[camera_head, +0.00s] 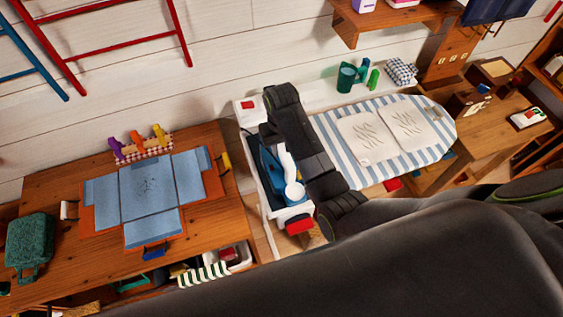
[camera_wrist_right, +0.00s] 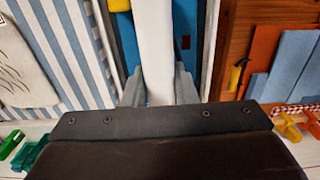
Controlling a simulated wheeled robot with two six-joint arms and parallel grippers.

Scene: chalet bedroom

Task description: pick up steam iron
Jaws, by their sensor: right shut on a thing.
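The steam iron (camera_head: 293,190) is blue and white and rests in a white tray-like stand between the wooden table and the ironing board. My right gripper (camera_wrist_right: 158,88) is shut on its white handle (camera_wrist_right: 153,45), which runs between the two grey fingers in the wrist view. The iron's blue body shows on both sides of the handle. In the head view my dark right wrist hides part of the iron and the fingertips. My left gripper is not in view.
The striped ironing board (camera_head: 335,145) with folded cloths lies right of the iron. The wooden table (camera_head: 65,185) on the left carries a blue folded garment (camera_head: 148,190) and a green bag (camera_head: 31,243). A wooden shelf (camera_head: 390,18) hangs above on the wall.

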